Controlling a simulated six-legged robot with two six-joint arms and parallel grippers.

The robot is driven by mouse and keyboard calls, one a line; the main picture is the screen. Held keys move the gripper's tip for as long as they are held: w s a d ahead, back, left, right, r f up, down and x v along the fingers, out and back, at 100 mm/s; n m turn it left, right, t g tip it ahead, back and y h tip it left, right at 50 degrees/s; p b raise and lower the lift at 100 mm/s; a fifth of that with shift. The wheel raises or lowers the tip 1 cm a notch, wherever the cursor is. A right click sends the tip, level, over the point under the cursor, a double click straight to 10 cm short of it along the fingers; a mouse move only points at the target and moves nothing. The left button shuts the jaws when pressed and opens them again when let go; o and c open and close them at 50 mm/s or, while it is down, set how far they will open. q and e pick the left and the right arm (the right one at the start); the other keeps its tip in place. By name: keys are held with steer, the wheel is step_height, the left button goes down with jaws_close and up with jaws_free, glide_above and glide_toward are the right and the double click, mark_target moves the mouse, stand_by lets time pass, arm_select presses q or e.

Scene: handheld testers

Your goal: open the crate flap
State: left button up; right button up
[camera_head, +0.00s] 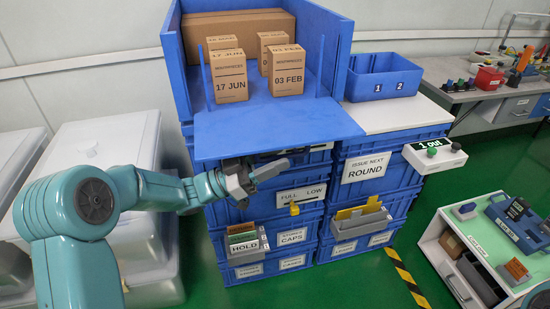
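The blue crate (173,62) stands on top of the stacked blue bins, with its front open toward me. Its flap (275,133) is folded down and lies about level, sticking out over the bins in front. Cartons stand inside, among them one marked 17 JUN (229,76) and one marked 03 FEB (286,70). My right gripper is out of view.
A blue two-part tray (383,77) stands on the white top right of the crate. A white box with buttons (434,155) is at the right. Bins with FULL/LOW (301,195) and HOLD (244,247) labels are below. A white cart (445,262) stands at lower right.

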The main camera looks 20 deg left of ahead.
mark_target(275, 147)
arm_select(q)
steer(key=shift+w+d+r, duration=0.1)
steer(key=shift+w+d, duration=0.05)
steer(key=shift+d, duration=0.1)
jaws_close()
steer(key=r+n+p, duration=0.1)
steer(key=r+n+t+p, duration=0.1)
steer(key=r+n+p, duration=0.1)
steer(key=shift+s+d+r+y, duration=0.1)
steer(key=shift+s+r+y, duration=0.1)
steer(key=shift+y, duration=0.2)
steer(key=shift+f, duration=0.1)
jaws_free()
steer(key=v, duration=1.6)
steer(key=shift+s+f, duration=0.2)
